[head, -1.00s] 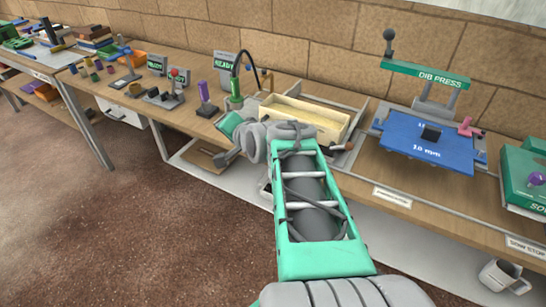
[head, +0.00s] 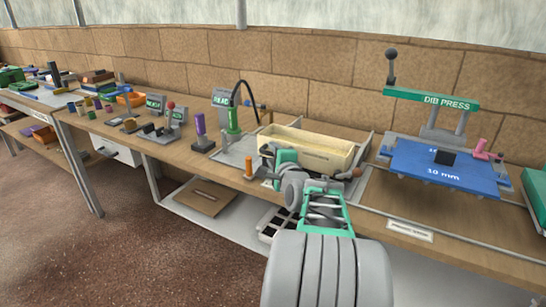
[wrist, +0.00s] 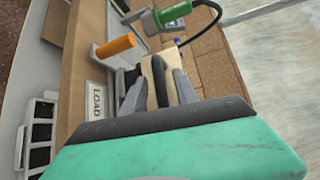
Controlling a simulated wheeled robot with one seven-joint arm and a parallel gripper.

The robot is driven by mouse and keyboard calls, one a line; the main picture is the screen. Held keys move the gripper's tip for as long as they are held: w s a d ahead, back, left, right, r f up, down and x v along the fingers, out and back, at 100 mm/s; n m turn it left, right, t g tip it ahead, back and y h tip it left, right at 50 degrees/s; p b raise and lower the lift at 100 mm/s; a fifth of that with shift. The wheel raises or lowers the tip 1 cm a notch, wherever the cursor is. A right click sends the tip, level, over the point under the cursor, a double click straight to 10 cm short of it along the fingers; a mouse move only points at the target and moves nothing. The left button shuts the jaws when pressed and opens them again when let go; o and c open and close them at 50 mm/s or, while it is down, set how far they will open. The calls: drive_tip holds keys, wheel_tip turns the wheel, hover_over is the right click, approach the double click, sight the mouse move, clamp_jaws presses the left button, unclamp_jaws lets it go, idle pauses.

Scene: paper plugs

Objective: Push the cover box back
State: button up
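The cover box (head: 318,147) is a cream, open-topped box in a grey frame on the bench, in the middle of the head view. My gripper (wrist: 146,78) is at its front left side. In the head view, my arm hides the fingertips and part of the box front. A cream strip, likely the box (wrist: 183,78), shows just beyond the fingers. Whether they touch it I cannot tell.
An orange peg (head: 248,167) stands close to the left of my gripper, near a LOAD label (wrist: 96,103). A green post (head: 234,122) with a black hose stands behind left. The blue-bedded DIB PRESS (head: 445,165) is on the right. A stone wall is behind.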

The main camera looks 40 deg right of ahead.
drive_tip(key=shift+c, duration=0.2)
clamp_jaws()
idle(1.2)
